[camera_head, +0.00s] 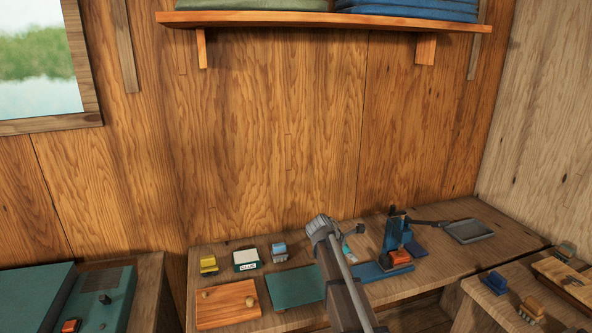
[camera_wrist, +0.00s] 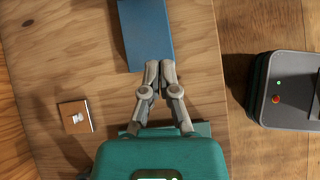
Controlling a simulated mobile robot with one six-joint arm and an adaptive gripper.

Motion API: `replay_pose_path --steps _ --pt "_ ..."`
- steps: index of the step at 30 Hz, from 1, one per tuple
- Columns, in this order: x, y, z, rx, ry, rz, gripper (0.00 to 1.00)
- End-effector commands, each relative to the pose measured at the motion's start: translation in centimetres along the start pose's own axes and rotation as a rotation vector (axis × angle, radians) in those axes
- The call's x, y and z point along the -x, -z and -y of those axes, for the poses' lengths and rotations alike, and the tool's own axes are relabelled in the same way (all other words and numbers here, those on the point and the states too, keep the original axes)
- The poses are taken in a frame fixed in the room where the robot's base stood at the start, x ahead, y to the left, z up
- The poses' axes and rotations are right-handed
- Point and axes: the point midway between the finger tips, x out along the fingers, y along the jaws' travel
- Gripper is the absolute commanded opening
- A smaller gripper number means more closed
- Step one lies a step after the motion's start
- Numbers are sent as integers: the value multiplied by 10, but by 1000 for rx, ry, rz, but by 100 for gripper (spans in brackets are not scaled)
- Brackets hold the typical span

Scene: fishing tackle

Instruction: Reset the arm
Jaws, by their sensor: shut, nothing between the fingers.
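My gripper (camera_wrist: 160,68) shows in the wrist view with its two grey fingers together, shut and empty. The fingertips lie over the near end of a blue board (camera_wrist: 145,35) in the picture; I cannot tell the height between them. In the head view my grey arm rises from the bottom edge in front of the workbench (camera_head: 440,267). It hides part of the bench, and I cannot make out the fingers there.
A green board (camera_head: 296,287), a wooden board with knobs (camera_head: 228,304), a yellow item (camera_head: 208,265), a white box (camera_head: 246,260) and a blue upright device (camera_head: 392,235) stand on the bench. A dark tray (camera_head: 468,231) lies right. A shelf (camera_head: 330,20) hangs above.

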Motion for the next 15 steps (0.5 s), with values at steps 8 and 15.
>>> replay_pose_path --steps 8,15 --pt "0 17 72 -386 71 -155 0" --pt "7 36 132 -751 190 -281 0"
